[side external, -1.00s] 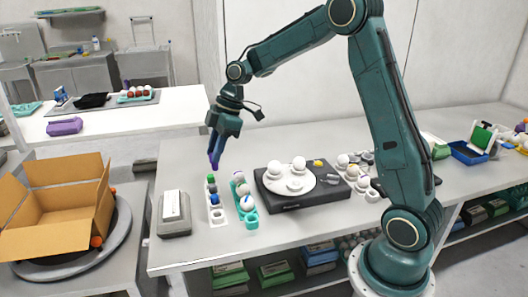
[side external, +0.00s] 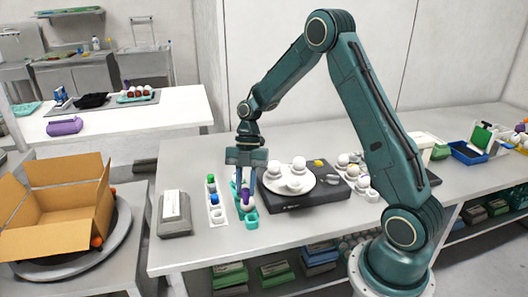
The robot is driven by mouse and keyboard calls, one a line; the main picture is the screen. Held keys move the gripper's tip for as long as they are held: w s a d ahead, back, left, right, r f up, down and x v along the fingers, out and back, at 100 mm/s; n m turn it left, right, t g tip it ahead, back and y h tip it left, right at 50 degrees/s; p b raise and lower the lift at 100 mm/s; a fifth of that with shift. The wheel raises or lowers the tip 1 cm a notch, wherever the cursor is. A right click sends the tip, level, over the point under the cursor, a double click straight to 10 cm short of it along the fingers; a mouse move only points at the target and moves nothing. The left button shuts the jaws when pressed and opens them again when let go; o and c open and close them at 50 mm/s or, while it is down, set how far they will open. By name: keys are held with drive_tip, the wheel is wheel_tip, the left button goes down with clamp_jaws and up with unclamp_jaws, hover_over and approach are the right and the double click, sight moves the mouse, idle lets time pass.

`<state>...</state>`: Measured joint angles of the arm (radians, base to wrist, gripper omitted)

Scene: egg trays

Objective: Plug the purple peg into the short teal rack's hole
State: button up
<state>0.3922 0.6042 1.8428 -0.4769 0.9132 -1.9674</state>
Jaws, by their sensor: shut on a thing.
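My gripper (side external: 246,187) is pointing down over the short teal rack and is shut on the purple peg (side external: 245,194). The peg is upright between the fingers, low over the rack. The short teal rack (side external: 251,222) stands near the front of the table, with a white ball (side external: 247,206) in its near part. My fingers cover much of the rack's far part. Whether the peg's lower end is inside a hole or above it cannot be told.
Just left is a white rack (side external: 217,222) with green and blue pegs. A dark box (side external: 290,201) with a white plate of balls (side external: 298,186) stands close on the right. A grey box (side external: 174,228) is farther left. The table's front edge is nearby.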

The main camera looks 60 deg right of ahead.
drive_tip(key=shift+s+d+f+n+g, duration=0.15)
drive_tip(key=shift+s+f+n+g, duration=0.15)
drive_tip(key=shift+s+f+n, duration=0.55)
drive_tip(key=shift+w+r+h, duration=0.1)
drive_tip(key=shift+w+h, duration=0.05)
drive_tip(key=shift+h, duration=0.15)
drive_tip(key=shift+f, duration=2.4)
drive_tip(key=shift+f, duration=0.55)
drive_tip(key=o, duration=1)
